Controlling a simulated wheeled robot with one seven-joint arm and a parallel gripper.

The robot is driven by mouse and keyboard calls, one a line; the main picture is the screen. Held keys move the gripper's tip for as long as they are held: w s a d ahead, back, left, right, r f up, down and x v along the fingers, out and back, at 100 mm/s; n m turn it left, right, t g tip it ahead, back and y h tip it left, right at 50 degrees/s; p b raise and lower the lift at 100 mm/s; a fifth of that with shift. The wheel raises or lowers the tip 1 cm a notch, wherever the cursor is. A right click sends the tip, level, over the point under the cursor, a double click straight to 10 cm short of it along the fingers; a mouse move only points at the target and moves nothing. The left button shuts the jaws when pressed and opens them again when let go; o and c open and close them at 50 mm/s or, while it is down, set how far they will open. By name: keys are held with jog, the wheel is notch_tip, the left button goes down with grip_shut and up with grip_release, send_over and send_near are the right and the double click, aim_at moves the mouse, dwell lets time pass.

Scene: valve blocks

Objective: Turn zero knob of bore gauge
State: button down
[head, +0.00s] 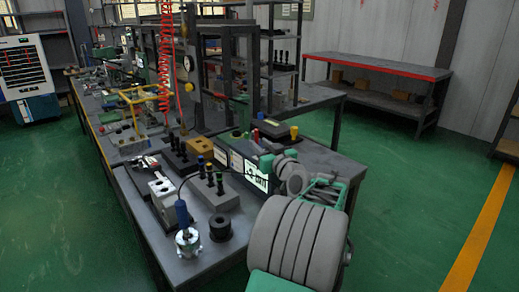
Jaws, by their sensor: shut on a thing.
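A bore gauge readout box (259,171), dark with a lit white display, stands near the right side of the bench. My gripper (279,162), grey and small in view, is at the right end of this box. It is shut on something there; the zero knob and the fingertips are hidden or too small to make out. A blue-handled probe (182,212) stands upright at the near end of the bench in a silver, round base (188,241). A dark cable runs from its top towards the readout box.
A black ring (220,227) lies beside the probe. A grey block with several coloured plugs (214,190) and a silver valve block (161,188) stand behind. A red coiled hose (166,60) hangs above the bench. Green floor (60,220) is clear at left.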

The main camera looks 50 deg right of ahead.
jog(key=m+g+h, duration=0.1)
jog(key=h, duration=0.1)
jog(key=m+g+h, duration=0.1)
jog(key=shift+s+d+m+h, duration=0.1)
jog(key=shift+d+m+h, duration=0.1)
jog(key=shift+m+h, duration=0.2)
jog(key=shift+s+d+m+g+h, duration=0.1)
jog(key=shift+d+m+g+h, duration=0.05)
jog(key=shift+m+g+h, duration=0.4)
jog(key=shift+s+d+m+g+h, duration=0.1)
jog(key=shift+m+g+h, duration=0.3)
jog(key=shift+g, duration=0.25)
jog(key=shift+s, duration=0.1)
jog(key=c, duration=1.1)
grip_release()
jog(key=v, duration=0.7)
jog(key=shift+s+a, duration=0.25)
jog(key=shift+a, duration=0.05)
